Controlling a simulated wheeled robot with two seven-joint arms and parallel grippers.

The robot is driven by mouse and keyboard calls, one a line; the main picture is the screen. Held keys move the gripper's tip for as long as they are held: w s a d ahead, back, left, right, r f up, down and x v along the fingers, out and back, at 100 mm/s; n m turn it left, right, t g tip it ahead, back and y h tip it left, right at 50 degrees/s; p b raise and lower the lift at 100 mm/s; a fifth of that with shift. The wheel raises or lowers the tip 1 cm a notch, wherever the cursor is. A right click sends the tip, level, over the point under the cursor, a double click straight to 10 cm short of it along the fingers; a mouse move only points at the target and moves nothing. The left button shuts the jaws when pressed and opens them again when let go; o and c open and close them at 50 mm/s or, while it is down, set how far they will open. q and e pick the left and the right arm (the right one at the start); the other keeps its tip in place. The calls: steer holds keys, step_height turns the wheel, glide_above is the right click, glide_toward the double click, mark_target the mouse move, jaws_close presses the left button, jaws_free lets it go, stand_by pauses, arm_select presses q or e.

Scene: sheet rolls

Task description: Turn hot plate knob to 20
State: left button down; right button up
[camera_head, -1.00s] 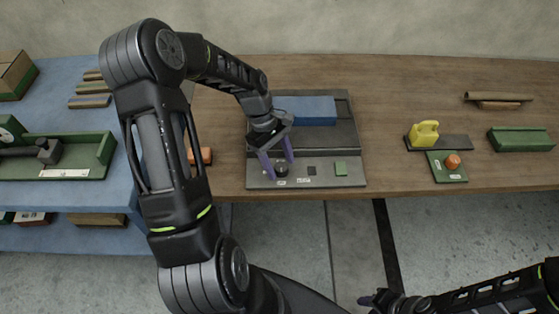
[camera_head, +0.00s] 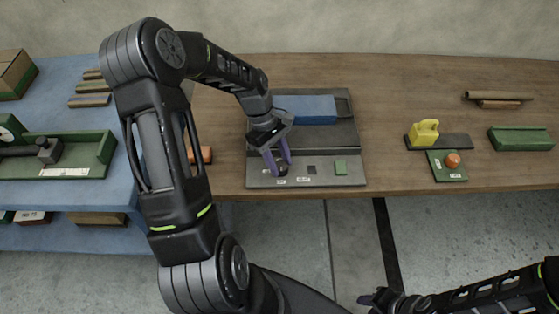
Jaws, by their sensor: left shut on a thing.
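The hot plate (camera_head: 348,150) is a dark grey slab at the front middle of the wooden table, with a light grey front panel. A small dark knob (camera_head: 282,171) sits at the left of that panel. My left gripper (camera_head: 279,170) reaches down from above with purple fingers. Its fingertips are around the knob, shut on it. The knob's dial mark is too small to read, and the labels below it are blurred. A blue block (camera_head: 304,109) lies on the back part of the hot plate. My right gripper (camera_head: 366,300) is low in the view, away from the table, with its fingers not clear.
A green square (camera_head: 340,168) and a dark square (camera_head: 311,170) are right of the knob. An orange piece (camera_head: 203,155) lies left of the hot plate. A yellow weight-like object (camera_head: 424,132) and a green box (camera_head: 521,139) stand further right.

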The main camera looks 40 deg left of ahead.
arm_select(q)
steer(key=shift+m, duration=0.3)
steer(key=m, duration=0.2)
steer(key=m+g+b, duration=0.1)
steer(key=m, duration=0.1)
steer(key=shift+w+g+y, duration=0.2)
steer(key=shift+g+y, duration=0.1)
steer(key=shift+y, duration=0.1)
steer(key=m+g+y, duration=0.1)
steer(key=m, duration=0.2)
steer(key=shift+w+d+m+b, duration=0.1)
steer(key=shift+m+b, duration=0.3)
steer(key=m, duration=0.2)
steer(key=m+g+y, duration=0.1)
steer(key=m, duration=0.1)
steer(key=shift+d+y+b, duration=0.1)
steer(key=shift+y+b, duration=0.2)
steer(key=shift+b, duration=0.1)
steer(key=m+y, duration=0.1)
steer(key=m, duration=0.4)
steer(key=shift+d+y+b, duration=0.15)
steer(key=shift+y+b, duration=0.15)
steer(key=shift+y, duration=0.1)
steer(key=shift+m, duration=0.3)
steer(key=c, duration=0.9)
jaws_free()
